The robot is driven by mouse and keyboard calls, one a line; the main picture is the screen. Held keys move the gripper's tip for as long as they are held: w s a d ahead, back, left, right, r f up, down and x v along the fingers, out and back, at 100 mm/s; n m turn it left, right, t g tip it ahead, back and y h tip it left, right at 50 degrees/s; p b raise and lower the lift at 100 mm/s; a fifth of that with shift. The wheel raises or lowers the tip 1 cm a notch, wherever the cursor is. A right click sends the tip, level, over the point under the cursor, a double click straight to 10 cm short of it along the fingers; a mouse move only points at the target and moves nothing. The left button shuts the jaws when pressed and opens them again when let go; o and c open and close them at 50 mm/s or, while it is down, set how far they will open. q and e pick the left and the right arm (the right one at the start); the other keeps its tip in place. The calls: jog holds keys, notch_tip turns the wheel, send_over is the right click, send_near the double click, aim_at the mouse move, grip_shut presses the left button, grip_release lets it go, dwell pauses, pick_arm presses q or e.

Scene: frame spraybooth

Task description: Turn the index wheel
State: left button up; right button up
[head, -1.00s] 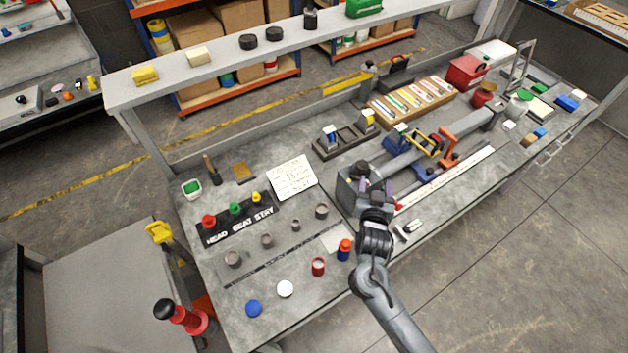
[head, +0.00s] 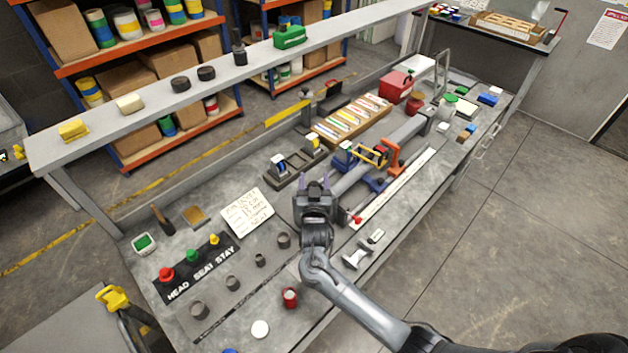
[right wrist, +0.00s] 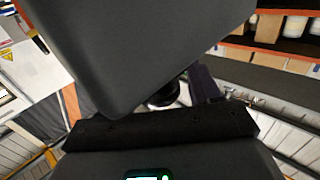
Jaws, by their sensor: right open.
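My right gripper (head: 315,182) is open, its two purple-grey fingers pointing away over the near-left end of the long grey tube fixture (head: 408,132) on the bench. Its body and wrist cover that end of the fixture. I cannot clearly pick out the index wheel; it may be hidden behind the gripper. A small red knob (head: 357,219) shows just right of the gripper, apart from it. In the right wrist view, dark gripper parts (right wrist: 160,135) fill most of the picture, and nothing is seen between the fingers. My left gripper is not in view.
Left of the gripper are a written card (head: 248,212) and a black panel with red, green and yellow buttons (head: 191,256). A tray of coloured strips (head: 350,118) lies behind; a shelf (head: 215,75) runs above the back.

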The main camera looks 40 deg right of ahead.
jog(key=shift+w+d, duration=0.1)
jog(key=shift+c, duration=0.3)
jog(key=c, duration=0.9)
jog(key=shift+c, duration=0.2)
jog(key=shift+r+y, duration=0.1)
jog(key=shift+y, duration=0.2)
